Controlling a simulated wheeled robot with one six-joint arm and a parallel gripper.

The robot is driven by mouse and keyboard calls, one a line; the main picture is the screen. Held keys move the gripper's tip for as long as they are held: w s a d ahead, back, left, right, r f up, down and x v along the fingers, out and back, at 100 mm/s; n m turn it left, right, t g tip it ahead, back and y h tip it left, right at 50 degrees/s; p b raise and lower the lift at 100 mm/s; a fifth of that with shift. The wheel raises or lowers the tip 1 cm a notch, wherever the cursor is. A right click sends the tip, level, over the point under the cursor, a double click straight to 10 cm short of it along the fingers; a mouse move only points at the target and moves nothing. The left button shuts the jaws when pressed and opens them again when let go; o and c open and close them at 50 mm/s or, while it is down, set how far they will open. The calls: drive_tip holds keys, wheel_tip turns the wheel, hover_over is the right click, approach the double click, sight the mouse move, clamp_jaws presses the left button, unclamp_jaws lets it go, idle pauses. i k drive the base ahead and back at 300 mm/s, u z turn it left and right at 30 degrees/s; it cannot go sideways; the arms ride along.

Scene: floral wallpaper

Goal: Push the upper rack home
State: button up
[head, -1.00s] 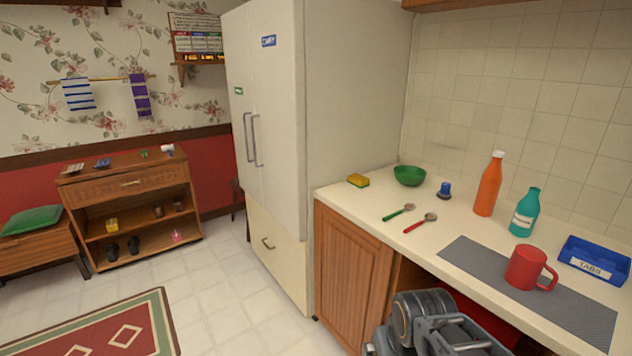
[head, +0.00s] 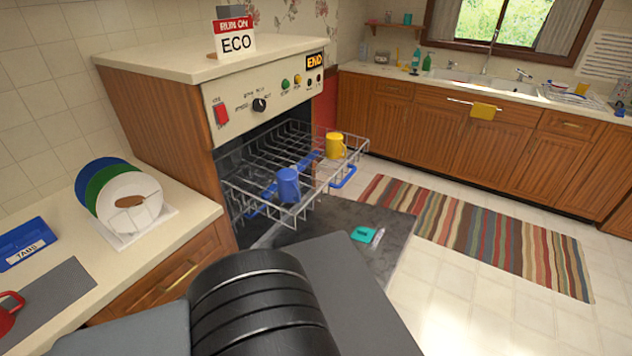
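The upper rack (head: 258,204), a grey wire basket, stands pulled out of the open dishwasher (head: 270,92). A blue mug (head: 288,185) is in its near part and a yellow mug (head: 335,146) is toward its far right end. Blue parts show along the rack, among them a blue loop (head: 343,177) at its outer side. The dishwasher door (head: 390,235) is folded down below the rack. My dark arm covers the bottom middle of the view and hides part of the door. My gripper is not visible.
A teal box (head: 363,235) and a small pale item lie on the door. A striped rug (head: 480,235) lies on open floor to the right.

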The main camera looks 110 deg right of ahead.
sight(334, 184)
drive_tip(key=z, duration=1.8)
drive_tip(key=k, duration=0.65)
drive_tip(key=z, duration=1.45)
drive_tip(key=k, duration=0.6)
drive_tip(key=u, duration=0.9)
drive_tip(key=i, duration=0.65)
drive_tip(key=z, duration=0.6)
drive_tip(key=i, duration=0.85)
drive_tip(key=z, duration=0.85)
